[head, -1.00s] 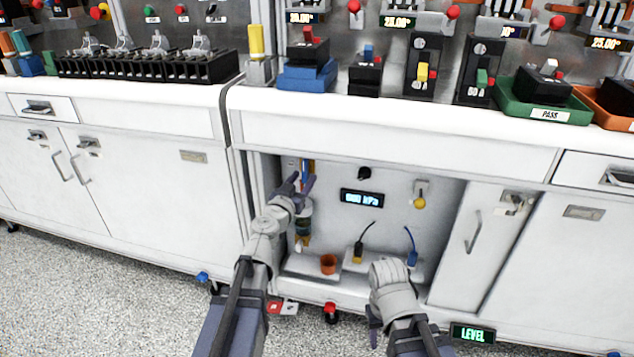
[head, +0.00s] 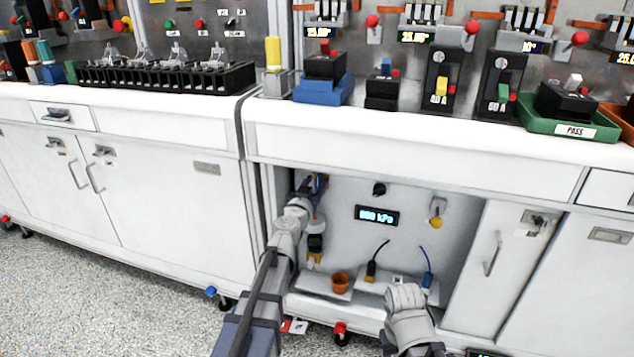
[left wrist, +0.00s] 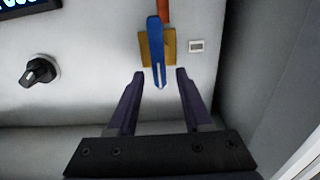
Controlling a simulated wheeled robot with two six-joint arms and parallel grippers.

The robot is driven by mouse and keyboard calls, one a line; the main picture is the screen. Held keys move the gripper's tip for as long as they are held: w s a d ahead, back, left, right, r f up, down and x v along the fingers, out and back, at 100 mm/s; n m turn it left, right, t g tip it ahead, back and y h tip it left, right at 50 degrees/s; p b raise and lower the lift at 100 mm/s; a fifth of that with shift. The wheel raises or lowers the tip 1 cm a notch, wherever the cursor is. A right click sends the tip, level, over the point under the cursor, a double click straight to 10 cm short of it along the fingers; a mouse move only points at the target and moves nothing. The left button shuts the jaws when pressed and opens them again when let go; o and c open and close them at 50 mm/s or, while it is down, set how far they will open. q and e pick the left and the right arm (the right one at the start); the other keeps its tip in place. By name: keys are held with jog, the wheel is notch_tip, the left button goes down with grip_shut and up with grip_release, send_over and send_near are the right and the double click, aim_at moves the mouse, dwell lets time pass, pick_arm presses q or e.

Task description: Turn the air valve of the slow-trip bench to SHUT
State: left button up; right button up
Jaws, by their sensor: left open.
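The air valve has a blue lever handle (left wrist: 157,50) over a brass-coloured body (left wrist: 145,47), with an orange pipe (left wrist: 164,10) joining it. In the left wrist view the lever lies lengthwise, its slotted end between the fingertips. My left gripper (left wrist: 160,76) is open, one finger on each side of that end, with gaps showing. In the head view, my left gripper (head: 312,184) is inside the open cabinet bay at its left wall, and covers most of the valve. My right gripper is low in the head view, its fingers mostly hidden or cut off.
The bay's back panel has a black knob (head: 379,189), a lit kPa display (head: 377,215) and a yellow-ended fitting (head: 436,220). An orange cup (head: 340,282) stands on the bay floor. The white countertop (head: 400,133) overhangs the bay. A cabinet side wall (left wrist: 270,70) is close on the right.

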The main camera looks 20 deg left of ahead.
pick_arm(q)
jog(key=shift+w, duration=0.6)
grip_shut()
